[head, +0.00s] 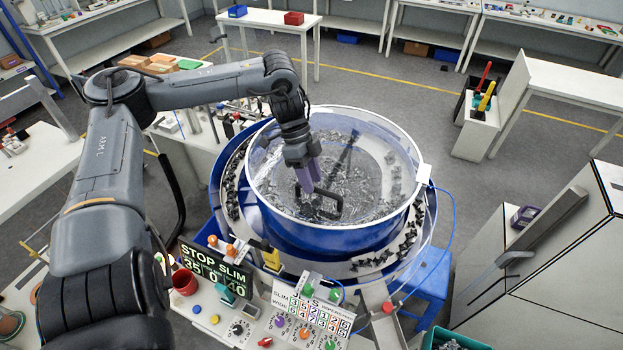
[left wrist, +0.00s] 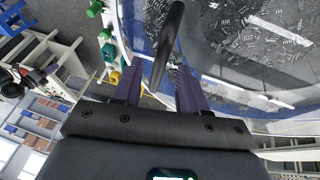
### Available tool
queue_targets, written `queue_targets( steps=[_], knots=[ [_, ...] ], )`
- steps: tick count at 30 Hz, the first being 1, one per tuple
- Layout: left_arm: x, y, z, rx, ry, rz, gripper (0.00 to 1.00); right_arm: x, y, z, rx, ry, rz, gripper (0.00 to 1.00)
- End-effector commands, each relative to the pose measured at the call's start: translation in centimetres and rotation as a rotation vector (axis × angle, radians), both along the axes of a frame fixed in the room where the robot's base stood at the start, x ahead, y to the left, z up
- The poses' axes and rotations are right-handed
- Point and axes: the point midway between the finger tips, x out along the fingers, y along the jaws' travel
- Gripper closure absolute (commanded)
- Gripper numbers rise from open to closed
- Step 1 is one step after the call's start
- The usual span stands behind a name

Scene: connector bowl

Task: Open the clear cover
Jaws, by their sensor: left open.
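The clear cover (head: 368,190) lies closed over the round blue bowl (head: 340,238), and dark connectors show through it. A black bar handle (head: 328,212) stands on the cover. My left gripper (head: 308,184) reaches down over the cover with its purple fingers at the handle. In the left wrist view, the black handle (left wrist: 170,42) runs between the two spread fingers of the left gripper (left wrist: 160,88). The fingers are open, and I cannot tell whether either touches the handle. My right gripper is not in view.
A control panel (head: 285,318) with knobs stands in front of the bowl, beside a STOP SLIM display (head: 214,268). A grey cabinet (head: 545,262) stands at the right. A blue cable loops along the bowl's right side.

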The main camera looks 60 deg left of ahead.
Motion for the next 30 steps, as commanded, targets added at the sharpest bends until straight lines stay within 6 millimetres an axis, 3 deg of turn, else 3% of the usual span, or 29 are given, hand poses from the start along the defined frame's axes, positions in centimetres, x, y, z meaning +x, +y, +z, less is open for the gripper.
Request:
queue_targets(
  steps=[14,22,30],
  knots=[
    [0.12,-0.47,-0.93,-0.001,-0.002,-0.001,0.58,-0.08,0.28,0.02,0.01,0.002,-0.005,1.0],
    [0.11,-0.45,-0.92,-0.001,-0.001,0.0,0.99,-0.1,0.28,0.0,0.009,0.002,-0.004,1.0],
    [0.1,-0.44,-0.9,-0.001,-0.001,0.0,1.0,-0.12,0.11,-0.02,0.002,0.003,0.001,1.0]
  ],
)
